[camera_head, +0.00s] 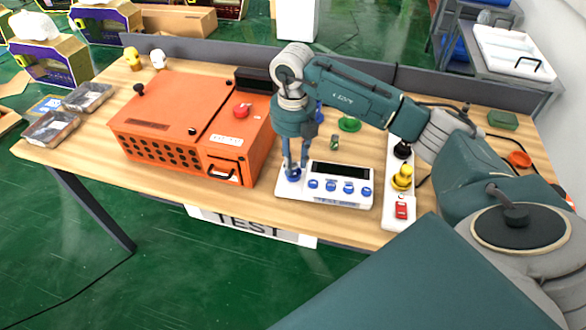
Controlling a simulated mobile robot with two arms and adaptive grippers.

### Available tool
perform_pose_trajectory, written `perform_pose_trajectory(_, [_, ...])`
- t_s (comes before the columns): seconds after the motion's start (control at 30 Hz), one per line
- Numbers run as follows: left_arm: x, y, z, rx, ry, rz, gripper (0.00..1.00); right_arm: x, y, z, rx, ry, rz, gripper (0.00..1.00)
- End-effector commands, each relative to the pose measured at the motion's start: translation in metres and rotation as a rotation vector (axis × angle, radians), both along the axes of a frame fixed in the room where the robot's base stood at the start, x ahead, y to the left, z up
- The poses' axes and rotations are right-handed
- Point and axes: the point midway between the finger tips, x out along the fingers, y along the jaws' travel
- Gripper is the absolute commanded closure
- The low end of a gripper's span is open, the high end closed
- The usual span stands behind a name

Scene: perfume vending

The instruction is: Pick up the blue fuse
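My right arm reaches in from the right, and its gripper (295,168) points down at the left end of a white device (325,198) with a dark display and several blue buttons. A round blue piece (293,175) lies at the fingertips; I cannot tell whether it is the blue fuse or a fixed part of the device. The fingers stand a little apart around it, and whether they grip it is too small to tell. Another blue piece (319,111) shows partly behind the gripper. My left gripper is not in view.
An orange box (165,110) with a red knob stands left of the gripper. A green disc (349,125) and a small green cylinder (334,142) lie behind the device. A white strip with yellow (402,177) and red (401,210) controls is on the right. Clear trays (50,127) sit far left.

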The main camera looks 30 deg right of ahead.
Motion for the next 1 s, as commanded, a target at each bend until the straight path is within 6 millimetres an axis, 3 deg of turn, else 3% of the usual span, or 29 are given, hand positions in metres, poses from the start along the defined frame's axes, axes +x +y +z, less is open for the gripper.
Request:
perform_pose_trajectory(0.03, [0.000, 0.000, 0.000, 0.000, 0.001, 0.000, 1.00, 0.000, 0.000, 0.000, 0.000, 0.000, 0.000, 0.86])
perform_pose_trajectory(0.1, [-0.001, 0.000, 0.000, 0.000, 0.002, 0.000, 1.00, 0.000, 0.000, 0.000, 0.000, 0.000, 0.000, 1.00])
perform_pose_trajectory(0.47, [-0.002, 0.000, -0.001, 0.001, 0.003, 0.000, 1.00, 0.000, 0.000, 0.001, 0.000, -0.001, 0.000, 1.00])
perform_pose_trajectory(0.67, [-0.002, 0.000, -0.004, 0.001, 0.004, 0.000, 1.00, 0.001, 0.000, 0.013, 0.000, -0.004, 0.000, 1.00])
perform_pose_trajectory(0.87, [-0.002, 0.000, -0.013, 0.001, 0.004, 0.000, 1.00, 0.002, 0.000, 0.049, 0.001, -0.008, 0.000, 1.00])
perform_pose_trajectory(1.0, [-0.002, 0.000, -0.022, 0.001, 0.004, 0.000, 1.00, 0.002, 0.001, 0.090, 0.001, -0.011, 0.001, 1.00])
